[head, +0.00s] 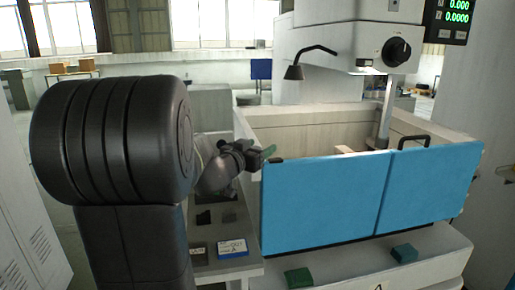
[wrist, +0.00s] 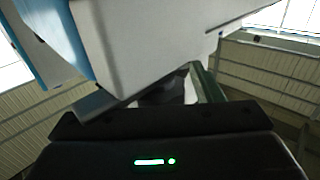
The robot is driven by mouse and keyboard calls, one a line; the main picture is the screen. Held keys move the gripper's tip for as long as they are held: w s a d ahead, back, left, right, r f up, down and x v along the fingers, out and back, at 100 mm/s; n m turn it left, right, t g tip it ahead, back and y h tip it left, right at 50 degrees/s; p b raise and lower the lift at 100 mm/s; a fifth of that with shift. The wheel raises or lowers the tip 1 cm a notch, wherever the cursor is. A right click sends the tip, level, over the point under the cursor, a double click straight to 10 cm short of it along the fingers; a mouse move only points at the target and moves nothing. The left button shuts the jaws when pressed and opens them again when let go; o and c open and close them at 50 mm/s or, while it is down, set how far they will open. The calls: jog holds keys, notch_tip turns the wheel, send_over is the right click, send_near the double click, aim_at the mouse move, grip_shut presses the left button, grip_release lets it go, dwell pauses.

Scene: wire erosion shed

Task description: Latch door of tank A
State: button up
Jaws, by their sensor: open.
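The tank (head: 310,130) has pale walls and a blue front of two panels, a left panel (head: 325,205) and a right panel (head: 435,185), with a narrow seam between them. Both stand upright across the front. A small dark part sits at the left panel's top left corner (head: 275,160). A black handle (head: 414,141) stands on the right panel's top edge. My gripper (head: 266,152) is open beside that left corner; contact cannot be told. In the wrist view a green finger (wrist: 208,85) shows beside a pale block (wrist: 150,40) and a blue panel (wrist: 62,30).
A side bench (head: 228,267) left of the tank carries dark pieces and a card marked A (head: 232,247). Green blocks (head: 299,278) and (head: 404,253) sit on the ledge below the panels. A lamp (head: 296,72) and machine head (head: 345,45) hang above the tank.

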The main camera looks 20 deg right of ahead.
jog(key=shift+c, duration=0.2)
jog(key=c, duration=0.9)
jog(key=shift+c, duration=0.2)
